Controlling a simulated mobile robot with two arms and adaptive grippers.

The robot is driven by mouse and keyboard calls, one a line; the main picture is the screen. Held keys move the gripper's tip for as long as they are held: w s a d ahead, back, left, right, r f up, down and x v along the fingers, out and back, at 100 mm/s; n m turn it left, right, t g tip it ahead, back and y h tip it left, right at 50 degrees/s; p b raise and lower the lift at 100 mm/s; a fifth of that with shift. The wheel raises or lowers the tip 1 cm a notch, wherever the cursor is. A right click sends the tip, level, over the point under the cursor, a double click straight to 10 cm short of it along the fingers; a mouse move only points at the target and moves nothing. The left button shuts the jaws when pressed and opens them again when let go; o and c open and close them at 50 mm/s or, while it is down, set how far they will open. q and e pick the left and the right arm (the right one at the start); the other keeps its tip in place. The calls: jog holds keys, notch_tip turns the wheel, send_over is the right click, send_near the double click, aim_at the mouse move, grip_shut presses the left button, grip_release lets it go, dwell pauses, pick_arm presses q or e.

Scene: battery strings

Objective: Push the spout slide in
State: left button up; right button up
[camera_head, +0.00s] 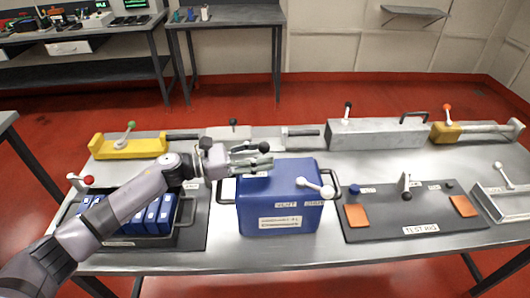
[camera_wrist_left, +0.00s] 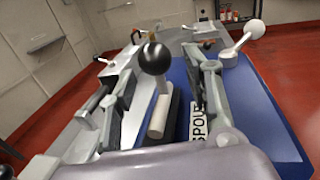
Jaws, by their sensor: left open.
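The blue box (camera_head: 280,206) stands on the steel table in front of me, with small labels and a white ball-ended lever (camera_head: 315,187) on it. My left gripper (camera_head: 252,155) is open over the box's left top edge. In the left wrist view, a black ball knob (camera_wrist_left: 154,58) on a pale stem (camera_wrist_left: 158,115) stands between the spread fingers of my gripper (camera_wrist_left: 165,95), apart from both. A partly hidden label reading "SPOU" (camera_wrist_left: 197,120) is on the blue box (camera_wrist_left: 262,115) beside the right-hand finger. The slide's body is mostly hidden.
A black tray (camera_head: 190,240) with several blue blocks lies left of the box, under my arm. A dark test-rig board (camera_head: 415,222) with orange pads lies to the right. A yellow fixture (camera_head: 128,147) and a grey metal box (camera_head: 370,133) stand behind.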

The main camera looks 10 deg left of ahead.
pick_arm(q)
jog(key=v, duration=1)
jog(key=shift+s+a, duration=0.15)
jog(key=shift+a, duration=0.1)
